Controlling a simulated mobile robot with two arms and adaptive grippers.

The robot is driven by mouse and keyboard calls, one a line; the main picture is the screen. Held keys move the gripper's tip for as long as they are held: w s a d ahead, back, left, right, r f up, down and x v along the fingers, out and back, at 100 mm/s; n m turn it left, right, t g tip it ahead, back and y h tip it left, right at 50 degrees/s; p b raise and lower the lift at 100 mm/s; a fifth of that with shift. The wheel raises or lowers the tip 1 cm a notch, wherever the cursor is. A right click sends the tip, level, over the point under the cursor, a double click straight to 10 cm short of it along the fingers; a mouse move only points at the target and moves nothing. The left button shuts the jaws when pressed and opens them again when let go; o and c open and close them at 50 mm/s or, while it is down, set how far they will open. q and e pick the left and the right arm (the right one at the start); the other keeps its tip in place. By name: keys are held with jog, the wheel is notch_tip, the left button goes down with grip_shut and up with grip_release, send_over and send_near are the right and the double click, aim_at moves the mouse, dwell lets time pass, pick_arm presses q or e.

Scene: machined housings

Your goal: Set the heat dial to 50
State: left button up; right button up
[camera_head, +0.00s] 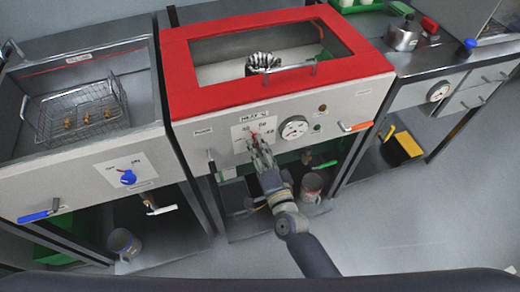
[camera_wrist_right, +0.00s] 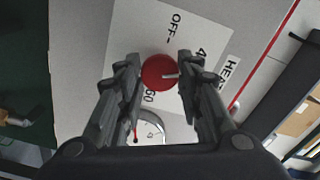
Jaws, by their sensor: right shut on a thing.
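The heat dial is a round red knob (camera_wrist_right: 158,73) on a white scale plate (camera_wrist_right: 125,45) in the right wrist view. My right gripper (camera_wrist_right: 160,75) is shut on it, one finger on each side. The knob's white pointer line points right, toward the right-hand finger. OFF, part of a 4 and a 60 show on the plate; the finger hides the scale where the pointer aims. In the head view my right gripper (camera_head: 256,143) is at the front panel and mostly covers the dial. My left gripper is not in view.
The panel belongs to a red-topped housing (camera_head: 180,75) with a window. A round gauge (camera_head: 294,128) and an orange-handled lever (camera_head: 355,126) sit right of the dial. A fryer with a wire basket (camera_head: 82,110) and a blue knob (camera_head: 128,177) stands left.

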jog(key=shift+m+b, duration=1.3)
jog(key=shift+m, duration=3.8)
jog(key=o, duration=1.1)
jog(key=v, duration=1.2)
